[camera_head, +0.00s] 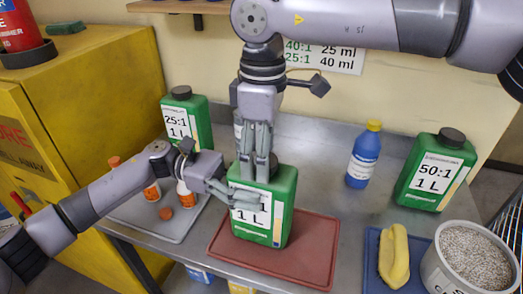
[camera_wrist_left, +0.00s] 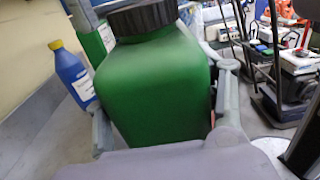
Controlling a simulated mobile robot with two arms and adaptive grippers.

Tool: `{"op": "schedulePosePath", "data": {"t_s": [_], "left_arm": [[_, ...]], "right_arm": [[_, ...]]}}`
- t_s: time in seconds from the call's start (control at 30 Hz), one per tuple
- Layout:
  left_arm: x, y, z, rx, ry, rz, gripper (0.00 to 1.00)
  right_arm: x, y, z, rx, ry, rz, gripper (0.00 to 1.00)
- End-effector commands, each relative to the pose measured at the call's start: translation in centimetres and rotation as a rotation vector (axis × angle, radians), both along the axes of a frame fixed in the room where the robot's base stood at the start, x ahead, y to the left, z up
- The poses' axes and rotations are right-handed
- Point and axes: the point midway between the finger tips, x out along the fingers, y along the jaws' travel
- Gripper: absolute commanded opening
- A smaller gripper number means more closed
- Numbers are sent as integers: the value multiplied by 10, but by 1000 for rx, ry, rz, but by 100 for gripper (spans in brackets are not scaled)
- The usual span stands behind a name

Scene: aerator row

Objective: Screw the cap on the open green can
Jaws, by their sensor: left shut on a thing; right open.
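The green can (camera_head: 277,205) stands upright on the red tray in the middle of the bench, its label partly covered. My left gripper (camera_head: 244,204) is shut around its body; in the left wrist view one finger lies on each side of the can (camera_wrist_left: 160,90). A black ribbed cap (camera_wrist_left: 142,16) sits on top of this can in the left wrist view; whether it is tight cannot be told. My right gripper (camera_head: 254,172) points straight down over the can's top, open, its fingertips at the cap's place.
Capped green cans stand at the back left (camera_head: 190,112) and right (camera_head: 436,170). A blue bottle (camera_head: 363,157) stands right of centre.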

Motion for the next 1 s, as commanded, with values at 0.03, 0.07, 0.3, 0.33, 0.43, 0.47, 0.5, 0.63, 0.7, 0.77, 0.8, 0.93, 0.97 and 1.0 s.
{"op": "schedulePosePath", "data": {"t_s": [0.03, 0.07, 0.3, 0.33, 0.43, 0.47, 0.5, 0.63, 0.7, 0.77, 0.8, 0.93, 0.97, 1.0], "left_arm": [[0, 0, 0, 0, 2, 0, 0], [0, 0, 0, 0, 2, 0, 0], [0, 0, 0, 0, 2, 0, 0], [0, 0, 0, 0, 2, -1, 0], [0, 0, 0, 0, 2, -1, 0], [0, 0, 0, 0, 2, -1, 0], [0, 0, 0, 0, 2, -1, 0], [0, 0, 0, 0, 2, -1, 0], [0, 0, 0, 0, 2, -1, 0], [0, 0, 0, 0, 3, -1, 0], [0, 0, 0, 0, 3, -1, 0], [0, 0, 0, 0, 3, -1, 0], [0, 0, 0, 0, 3, -1, 0], [0, 0, 0, 0, 3, -1, 0]], "right_arm": [[0, 0, 0, -1, 0, 0, 65], [0, 0, 0, -1, 0, 0, 65], [0, 0, 4, -1, 0, -1, 65], [0, 0, 7, -1, -1, -1, 65], [1, 0, 18, 0, -2, -2, 65], [1, 0, 23, -1, -2, -2, 65], [1, 0, 29, 0, -3, -2, 65], [0, 0, 43, 0, 0, -1, 65], [0, 0, 45, -1, 0, 0, 65], [0, -1, 45, -2, 1, 0, 65], [0, -1, 45, -2, 1, 0, 65], [0, -1, 45, -2, 1, 1, 64], [0, 0, 45, -2, 0, 4, 64], [0, 0, 45, -2, 0, 14, 64]]}}
